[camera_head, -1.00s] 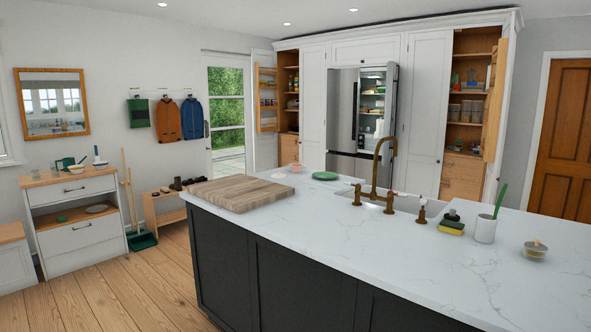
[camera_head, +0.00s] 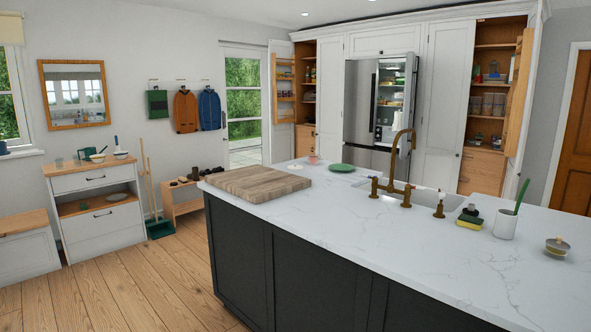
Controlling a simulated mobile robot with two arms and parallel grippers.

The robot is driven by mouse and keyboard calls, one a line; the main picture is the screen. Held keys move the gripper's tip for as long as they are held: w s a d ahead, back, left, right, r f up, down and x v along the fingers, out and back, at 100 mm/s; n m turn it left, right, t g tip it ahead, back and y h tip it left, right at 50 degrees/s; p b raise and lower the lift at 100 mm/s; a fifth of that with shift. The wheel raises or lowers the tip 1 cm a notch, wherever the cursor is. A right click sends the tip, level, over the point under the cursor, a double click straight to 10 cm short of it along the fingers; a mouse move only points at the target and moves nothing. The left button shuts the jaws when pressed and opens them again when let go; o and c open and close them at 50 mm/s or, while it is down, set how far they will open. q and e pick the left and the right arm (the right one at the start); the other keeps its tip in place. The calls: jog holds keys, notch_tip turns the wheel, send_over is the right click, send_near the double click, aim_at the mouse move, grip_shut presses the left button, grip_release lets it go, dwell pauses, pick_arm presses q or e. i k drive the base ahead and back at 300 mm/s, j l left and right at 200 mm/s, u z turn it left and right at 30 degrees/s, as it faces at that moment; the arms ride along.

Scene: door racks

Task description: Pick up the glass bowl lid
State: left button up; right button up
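A small bowl with a lid (camera_head: 557,246) stands on the white marble worktop of the island at the far right of the head view. It looks like glass with a yellowish content or band and a knob on top, but it is too small to tell lid from bowl clearly. Neither of my grippers shows in the view.
Wooden floor (camera_head: 145,290) is clear left of the island.

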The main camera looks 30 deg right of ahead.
aim_at(313, 159)
jog(key=i+u, duration=0.4)
jog(key=i, duration=1.15)
jog(key=i+u, duration=0.1)
jog(key=i, duration=2.25)
jog(key=i+l+z, duration=0.15)
jog(key=i+z, duration=0.15)
jog(key=i, duration=0.25)
jog(key=i+z, duration=0.3)
jog(key=i, duration=0.3)
jog(key=i+j+z, duration=0.25)
jog(key=i, duration=0.35)
jog(key=i+j+z, duration=0.1)
jog(key=i+z, duration=0.2)
jog(key=i, duration=0.25)
jog(key=i+z, duration=0.35)
jog(key=i+j+z, duration=0.15)
jog(key=i+z, duration=0.2)
jog(key=i, duration=0.25)
jog(key=i+j+z, duration=0.35)
jog(key=i+l, duration=0.1)
